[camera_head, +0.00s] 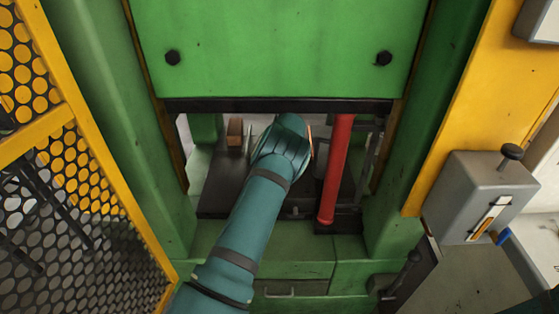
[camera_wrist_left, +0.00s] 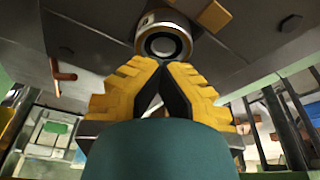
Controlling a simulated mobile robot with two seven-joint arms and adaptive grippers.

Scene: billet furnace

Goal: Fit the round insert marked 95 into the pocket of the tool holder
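My left gripper (camera_wrist_left: 161,64) shows in the left wrist view as two stepped yellow fingers with black pads. The tips come together, and I see nothing clearly held between them. A round metal piece (camera_wrist_left: 163,42) with a bright ring and dark centre lies just beyond the tips. I cannot tell whether they touch it. No number 95 is readable, so I cannot tell whether this is the insert or part of the tool holder. In the head view my left arm reaches into the green machine's opening and hides the gripper. My right gripper is not in view.
A red post (camera_head: 335,170) stands just right of my left arm. A brown block (camera_head: 235,134) sits on the dark plate (camera_head: 222,190) to its left. The green panel (camera_head: 275,50) hangs above. A yellow mesh guard (camera_head: 90,160) and a grey box (camera_head: 470,195) flank the machine.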

